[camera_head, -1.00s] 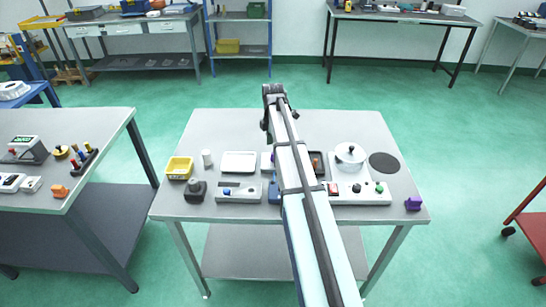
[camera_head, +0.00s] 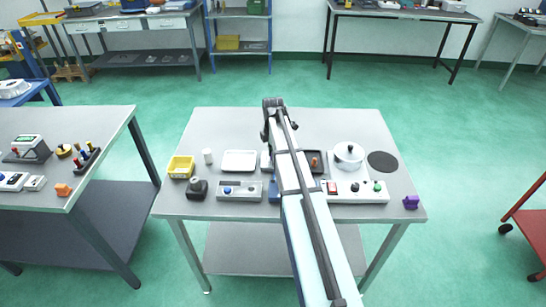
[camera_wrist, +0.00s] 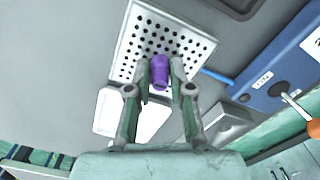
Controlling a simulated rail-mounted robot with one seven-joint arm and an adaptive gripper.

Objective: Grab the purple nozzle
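The purple nozzle (camera_wrist: 160,72) is between the two fingertips of my gripper (camera_wrist: 161,68) in the wrist view. The fingers are closed in on its two sides and hold it. In the head view my gripper (camera_head: 274,104) is over the far middle part of the table (camera_head: 225,125), and the nozzle cannot be made out there. Below the nozzle in the wrist view is a white perforated plate (camera_wrist: 128,45).
A yellow bin (camera_head: 180,167), a white tray (camera_head: 239,161), a white pot (camera_head: 349,154) and switch boxes stand along the table. A blue panel (camera_wrist: 285,75) shows in the wrist view. The table's far strip is clear.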

